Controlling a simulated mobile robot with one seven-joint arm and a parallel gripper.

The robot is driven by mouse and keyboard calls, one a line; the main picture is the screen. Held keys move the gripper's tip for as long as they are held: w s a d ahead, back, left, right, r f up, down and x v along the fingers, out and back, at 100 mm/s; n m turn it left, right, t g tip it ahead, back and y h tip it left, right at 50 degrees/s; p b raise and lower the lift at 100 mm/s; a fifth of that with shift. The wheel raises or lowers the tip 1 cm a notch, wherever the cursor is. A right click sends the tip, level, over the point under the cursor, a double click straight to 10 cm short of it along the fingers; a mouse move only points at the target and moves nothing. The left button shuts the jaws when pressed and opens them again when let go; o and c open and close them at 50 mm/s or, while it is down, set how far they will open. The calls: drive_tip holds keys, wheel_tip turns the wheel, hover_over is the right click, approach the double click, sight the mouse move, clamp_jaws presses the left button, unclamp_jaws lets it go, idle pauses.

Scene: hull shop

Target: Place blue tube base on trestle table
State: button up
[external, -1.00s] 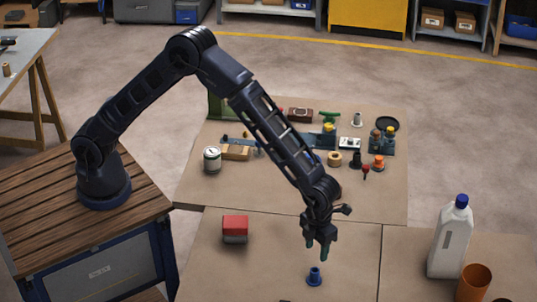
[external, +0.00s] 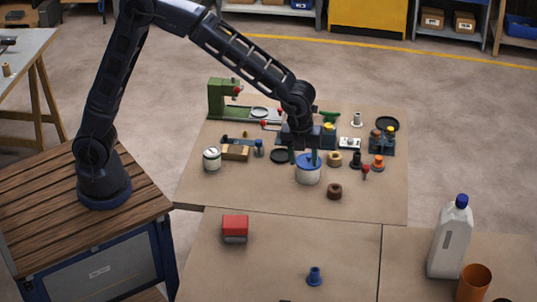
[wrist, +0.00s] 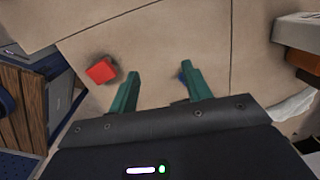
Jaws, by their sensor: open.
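The blue tube base (external: 315,276) stands upright on the front tan tabletop (external: 280,250), with nothing touching it. In the wrist view a bit of the blue tube base (wrist: 182,77) shows, mostly hidden behind the right finger. A table with wooden trestle legs (external: 38,45) stands at the far left.
Several small parts crowd the back tabletop around my gripper, with a green machine (external: 222,98) at its back left. A red block (external: 235,226) lies on the front tabletop. A white bottle (external: 450,240) and orange cup (external: 473,283) stand at the right. The front tabletop's middle is clear.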

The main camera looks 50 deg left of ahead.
drive_tip(key=s+a+r+n+t, duration=0.1)
drive_tip(key=a+r+n, duration=0.4)
drive_tip(key=a, duration=0.5)
drive_tip(key=s+a+r+n, duration=0.2)
drive_tip(key=a+r+n, duration=0.2)
drive_tip(key=a, duration=0.6)
drive_tip(key=s+a+r+n+t, duration=0.1)
drive_tip(key=a+r+n, duration=0.4)
drive_tip(key=a, duration=0.6)
drive_tip(key=s+a+f+n+t, duration=0.1)
drive_tip(key=s+a+n, duration=1.2)
drive_tip(key=s+a, duration=0.4)
drive_tip(key=shift+s+a+n, duration=0.35)
drive_tip(key=shift+a+n, duration=0.05)
drive_tip(key=shift+a, duration=0.3)
